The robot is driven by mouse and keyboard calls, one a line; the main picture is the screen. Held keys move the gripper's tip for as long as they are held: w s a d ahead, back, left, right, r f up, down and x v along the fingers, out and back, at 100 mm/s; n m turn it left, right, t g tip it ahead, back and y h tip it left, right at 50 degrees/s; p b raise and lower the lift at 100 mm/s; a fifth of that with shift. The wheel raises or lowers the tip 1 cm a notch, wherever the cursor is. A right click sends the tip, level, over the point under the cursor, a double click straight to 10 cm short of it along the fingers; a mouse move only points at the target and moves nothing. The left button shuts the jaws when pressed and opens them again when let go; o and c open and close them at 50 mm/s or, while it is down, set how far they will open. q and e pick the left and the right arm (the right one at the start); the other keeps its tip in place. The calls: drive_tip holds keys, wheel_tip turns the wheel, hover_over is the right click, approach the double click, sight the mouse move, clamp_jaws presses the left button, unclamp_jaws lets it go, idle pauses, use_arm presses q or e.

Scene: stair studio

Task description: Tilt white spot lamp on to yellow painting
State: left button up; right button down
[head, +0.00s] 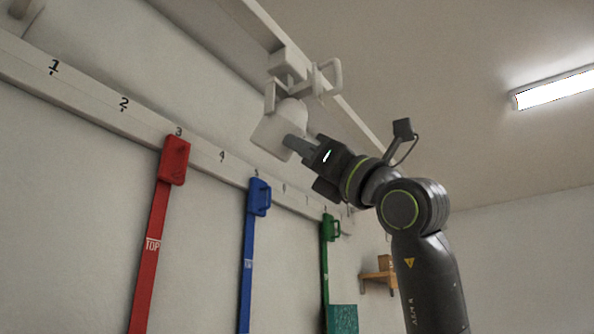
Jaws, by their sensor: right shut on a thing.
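The white spot lamp (273,131) hangs from a bracket under the white ceiling track, its wide end facing down and to the left. A white loop handle (335,76) stands out beside the bracket. My right gripper (292,145) reaches up from the lower right and is shut on the lower right edge of the lamp head. Its fingers partly cover that edge. The yellow painting does not show in this view. My left gripper is not in view.
A numbered white rail (97,104) runs along the left wall. Red (153,232), blue (249,255) and green (325,260) straps or bars hang from it. A small wooden shelf (378,278) is on the wall behind my arm. A lit tube lamp (555,91) is on the ceiling at right.

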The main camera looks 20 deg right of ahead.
drive_tip(key=shift+d+r+g+h, duration=0.25)
drive_tip(key=shift+d+g+h, duration=0.2)
drive_tip(key=shift+d, duration=0.25)
drive_tip(key=shift+s+a+r, duration=0.25)
drive_tip(key=shift+s+r, duration=0.05)
drive_tip(key=shift+s, duration=0.2)
drive_tip(key=c, duration=1.6)
unclamp_jaws()
drive_tip(key=o, duration=0.5)
drive_tip(key=shift+s, duration=0.15)
drive_tip(key=shift+c, duration=0.2)
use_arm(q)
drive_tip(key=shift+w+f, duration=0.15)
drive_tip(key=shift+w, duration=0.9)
